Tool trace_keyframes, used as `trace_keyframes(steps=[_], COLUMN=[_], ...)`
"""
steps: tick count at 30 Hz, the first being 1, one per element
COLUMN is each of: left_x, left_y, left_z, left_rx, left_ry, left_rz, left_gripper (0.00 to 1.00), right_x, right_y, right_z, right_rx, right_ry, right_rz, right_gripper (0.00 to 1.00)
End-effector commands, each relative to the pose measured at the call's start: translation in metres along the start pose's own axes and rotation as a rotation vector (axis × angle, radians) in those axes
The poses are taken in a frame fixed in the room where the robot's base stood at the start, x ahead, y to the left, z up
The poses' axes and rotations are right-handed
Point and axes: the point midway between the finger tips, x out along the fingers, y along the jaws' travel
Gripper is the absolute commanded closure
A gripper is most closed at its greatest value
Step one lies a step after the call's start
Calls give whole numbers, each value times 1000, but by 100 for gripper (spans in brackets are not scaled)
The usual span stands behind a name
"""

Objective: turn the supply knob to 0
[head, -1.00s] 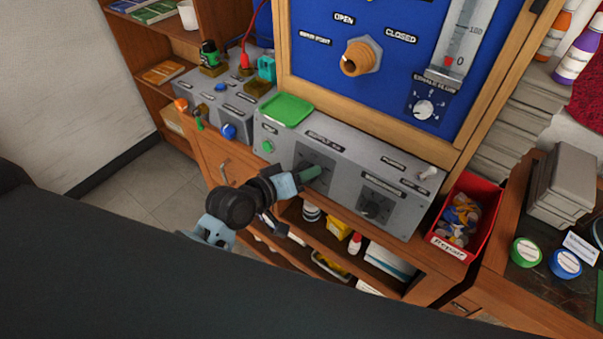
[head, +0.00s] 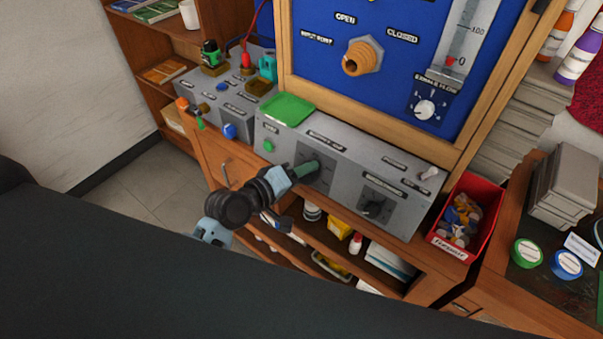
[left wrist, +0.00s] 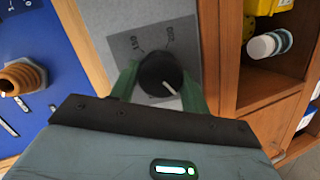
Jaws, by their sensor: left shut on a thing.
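The supply knob (left wrist: 158,75) is a round black knob with a white pointer line, on a dark square plate of the grey bench unit (head: 385,160). In the left wrist view its pointer runs toward the lower right of the picture, and small scale numbers show above it. My left gripper (left wrist: 160,88) has one green finger on each side of the knob and is shut on it. In the head view the left gripper (head: 306,168) reaches the left plate of the unit and mostly hides the knob. My right gripper is not in view.
A second black knob (head: 374,207) and a toggle switch (head: 428,174) sit to the right on the same unit. A green tray (head: 287,109) lies on top. The blue panel (head: 310,60) rises behind. A red bin (head: 490,206) stands at the right.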

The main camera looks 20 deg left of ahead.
Motion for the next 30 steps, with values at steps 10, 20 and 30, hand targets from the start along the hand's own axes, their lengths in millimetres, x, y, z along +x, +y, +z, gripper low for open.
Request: trace_keyframes(steps=[10,20,30], left_x=[0,-1,-39], left_y=[-1,0,-2], left_z=[1,0,2], left_rx=[-4,-2,-2], left_ry=[-3,-1,-2], left_rz=[-1,-1,-3], left_gripper=[37,32,32], right_x=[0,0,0], right_y=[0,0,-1], right_z=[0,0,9], right_rx=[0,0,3], right_ry=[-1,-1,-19], right_rz=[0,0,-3], right_gripper=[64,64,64])
